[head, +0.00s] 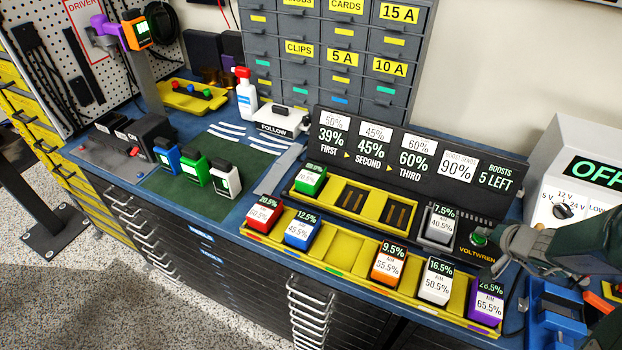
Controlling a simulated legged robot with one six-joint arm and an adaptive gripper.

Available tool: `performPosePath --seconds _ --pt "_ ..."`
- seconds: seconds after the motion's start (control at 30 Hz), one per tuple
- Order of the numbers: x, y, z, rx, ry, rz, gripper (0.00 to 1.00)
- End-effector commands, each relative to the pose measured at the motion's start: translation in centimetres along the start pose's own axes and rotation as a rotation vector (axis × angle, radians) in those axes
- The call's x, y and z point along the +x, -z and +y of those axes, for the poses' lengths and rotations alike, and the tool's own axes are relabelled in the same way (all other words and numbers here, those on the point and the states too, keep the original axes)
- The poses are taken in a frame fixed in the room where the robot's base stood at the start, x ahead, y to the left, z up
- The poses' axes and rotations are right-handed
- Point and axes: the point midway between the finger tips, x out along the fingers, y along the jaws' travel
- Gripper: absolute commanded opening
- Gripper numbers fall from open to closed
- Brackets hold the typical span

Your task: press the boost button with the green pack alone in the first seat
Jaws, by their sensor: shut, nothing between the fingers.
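The green pack (310,178) sits in the first, leftmost seat of the yellow three-seat rack (347,220). The second and third seats are empty, with dark contacts showing. The boost button (479,239) is a round green button on the dark VOLTWREN console (463,251), right of the grey pack (439,223). The display board (413,137) reads 39% FIRST, 45% SECOND, 60% THIRD, 90%, and BOOSTS 5 LEFT. My gripper (490,262) is shut and empty, just right of and close to the button. I cannot tell whether it touches anything.
The front yellow tray (336,254) holds red (264,214), blue (302,230), orange (389,264), white (435,282) and purple (486,302) packs. More packs stand on the green mat (190,195). A white supply box (577,170) reading OFF is at right. A spray bottle (246,95) stands behind.

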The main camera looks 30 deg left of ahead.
Motion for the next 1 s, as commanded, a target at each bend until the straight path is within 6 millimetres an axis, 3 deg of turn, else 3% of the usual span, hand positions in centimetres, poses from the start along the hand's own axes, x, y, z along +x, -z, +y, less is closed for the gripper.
performPosePath --seconds 1.0 --pt "1.0 -1.1 0.9 -0.004 -0.009 -0.014 0.00"
